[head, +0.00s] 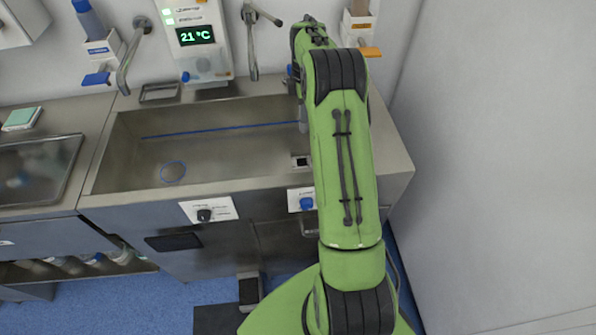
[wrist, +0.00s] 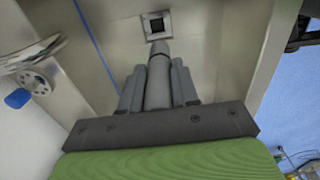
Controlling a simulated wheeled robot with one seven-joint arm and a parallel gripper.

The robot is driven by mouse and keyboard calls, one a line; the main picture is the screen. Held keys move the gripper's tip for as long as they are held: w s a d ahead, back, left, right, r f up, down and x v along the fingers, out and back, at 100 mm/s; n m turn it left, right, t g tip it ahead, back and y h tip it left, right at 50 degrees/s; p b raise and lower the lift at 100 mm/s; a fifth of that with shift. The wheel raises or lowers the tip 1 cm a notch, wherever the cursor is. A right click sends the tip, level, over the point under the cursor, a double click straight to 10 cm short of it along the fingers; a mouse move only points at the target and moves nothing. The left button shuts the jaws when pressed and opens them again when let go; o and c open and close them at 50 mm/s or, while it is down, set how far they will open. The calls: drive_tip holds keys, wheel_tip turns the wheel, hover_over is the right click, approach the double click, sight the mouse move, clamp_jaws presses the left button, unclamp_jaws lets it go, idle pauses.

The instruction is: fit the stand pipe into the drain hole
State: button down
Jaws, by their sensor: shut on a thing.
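The stand pipe (wrist: 159,82) is a grey cylinder with a narrower far end, seen in the wrist view. My gripper (wrist: 158,90) is shut on it, with a finger on each side. In the head view the drain (head: 301,161) sits at the right of the basin floor, beside my arm. My arm hides most of the gripper and pipe there.
A pale wall (head: 490,170) rises at the right.

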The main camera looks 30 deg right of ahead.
sight(302, 131)
drive_tip(key=f+b, duration=0.2)
drive_tip(key=f, duration=0.1)
drive_tip(key=f+b, duration=0.3)
drive_tip(key=w+f+b, duration=0.1)
drive_tip(key=f+b, duration=0.1)
drive_tip(key=f, duration=0.1)
drive_tip(key=shift+f, duration=0.25)
wheel_tip(302, 131, down, 10)
drive_tip(key=b, duration=0.3)
drive_tip(key=shift+r, duration=0.2)
drive_tip(key=shift+s+f, duration=0.1)
drive_tip(key=shift+f+b, duration=0.15)
drive_tip(key=shift+b, duration=0.15)
drive_tip(key=c, duration=0.9)
unclamp_jaws()
drive_tip(key=shift+o, duration=0.3)
